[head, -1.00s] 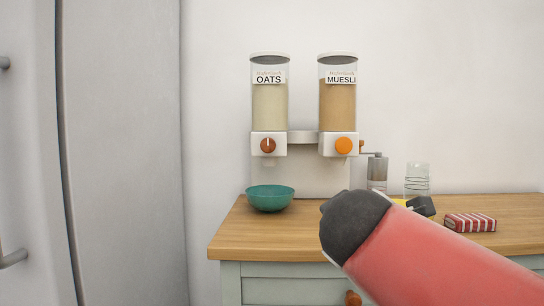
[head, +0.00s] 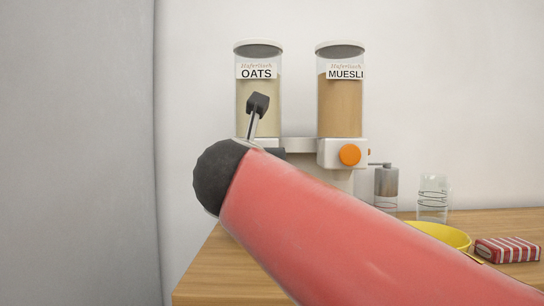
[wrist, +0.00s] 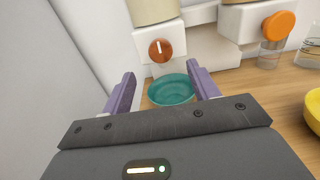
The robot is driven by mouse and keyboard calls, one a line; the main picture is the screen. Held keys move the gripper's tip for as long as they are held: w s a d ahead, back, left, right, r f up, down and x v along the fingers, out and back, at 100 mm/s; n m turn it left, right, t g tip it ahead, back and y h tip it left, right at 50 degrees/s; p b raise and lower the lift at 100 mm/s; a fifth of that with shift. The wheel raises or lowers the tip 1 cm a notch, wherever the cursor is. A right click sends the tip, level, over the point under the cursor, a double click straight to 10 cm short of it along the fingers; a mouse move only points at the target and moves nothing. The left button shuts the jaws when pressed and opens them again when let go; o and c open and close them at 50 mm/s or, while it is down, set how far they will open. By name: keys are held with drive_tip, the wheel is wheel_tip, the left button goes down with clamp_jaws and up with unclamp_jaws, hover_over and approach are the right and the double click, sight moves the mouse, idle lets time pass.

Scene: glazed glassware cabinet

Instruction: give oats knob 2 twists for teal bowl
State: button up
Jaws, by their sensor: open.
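The muesli dispenser (head: 340,105) with its orange knob (head: 350,155) hangs to the right. A grinder (head: 386,186), a glass (head: 433,197), a yellow bowl (head: 445,236) and a red striped box (head: 507,250) stand on the counter (head: 215,270). A grey surface stands at the left.

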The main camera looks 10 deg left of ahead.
drive_tip(key=p+x, duration=0.1)
drive_tip(key=x, duration=0.6)
drive_tip(key=shift+w, duration=0.2)
drive_tip(key=c, duration=1)
drive_tip(key=shift+m, duration=0.5)
